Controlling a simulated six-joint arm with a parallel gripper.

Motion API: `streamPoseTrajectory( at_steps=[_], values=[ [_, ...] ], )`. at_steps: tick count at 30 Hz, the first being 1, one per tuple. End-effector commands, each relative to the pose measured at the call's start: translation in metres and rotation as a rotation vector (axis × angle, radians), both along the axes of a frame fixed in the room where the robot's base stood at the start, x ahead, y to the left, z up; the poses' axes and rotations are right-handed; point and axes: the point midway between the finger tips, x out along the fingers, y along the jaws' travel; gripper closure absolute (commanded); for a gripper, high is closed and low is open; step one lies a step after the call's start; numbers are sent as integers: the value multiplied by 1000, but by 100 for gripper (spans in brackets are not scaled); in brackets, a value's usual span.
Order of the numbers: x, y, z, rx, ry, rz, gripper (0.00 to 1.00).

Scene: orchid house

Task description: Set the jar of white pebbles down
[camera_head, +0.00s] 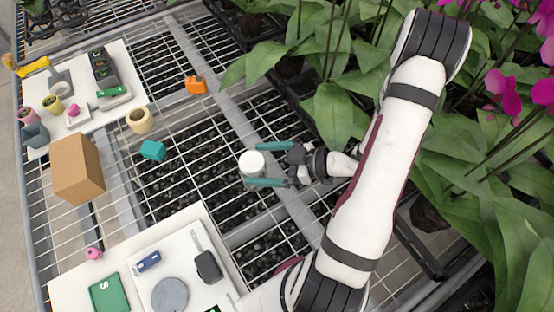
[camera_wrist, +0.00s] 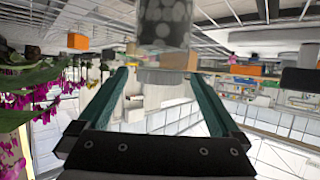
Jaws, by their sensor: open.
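The jar of white pebbles (camera_head: 252,160) shows its round white lid in the head view and looks upright on the wire-mesh bench. In the wrist view the jar (camera_wrist: 165,22) is at top centre, with pale pebbles behind clear walls. My gripper (camera_head: 254,165) is open, its two teal fingers lying on either side of the jar. In the wrist view my gripper (camera_wrist: 158,74) shows wide-apart fingers with gaps between them and the jar. The jar's underside is hidden, so its contact with the mesh cannot be seen.
A teal block (camera_head: 153,150), an orange block (camera_head: 196,85) and a cardboard box (camera_head: 77,168) are to the left. A white board (camera_head: 205,225) with several tools lies at front left. Orchid leaves (camera_head: 335,115) crowd the right. Bare mesh (camera_head: 190,185) surrounds the jar's left side.

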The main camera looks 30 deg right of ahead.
Motion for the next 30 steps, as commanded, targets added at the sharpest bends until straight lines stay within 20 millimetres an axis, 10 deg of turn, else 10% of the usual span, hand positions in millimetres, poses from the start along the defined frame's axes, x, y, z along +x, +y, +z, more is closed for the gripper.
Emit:
streamPoseTrajectory(
  at_steps=[12, 17, 21, 25, 30],
  values=[
    [-39, -44, 23, -16, 9, -9, 0],
    [9, -89, 18, -292, 159, -223, 0],
    [35, -141, 69, -585, 382, -705, 0],
    [-17, -99, 114, -505, 662, -1064, 0],
    [-112, 33, 131, -204, 1109, -1101, 0]
  ],
)
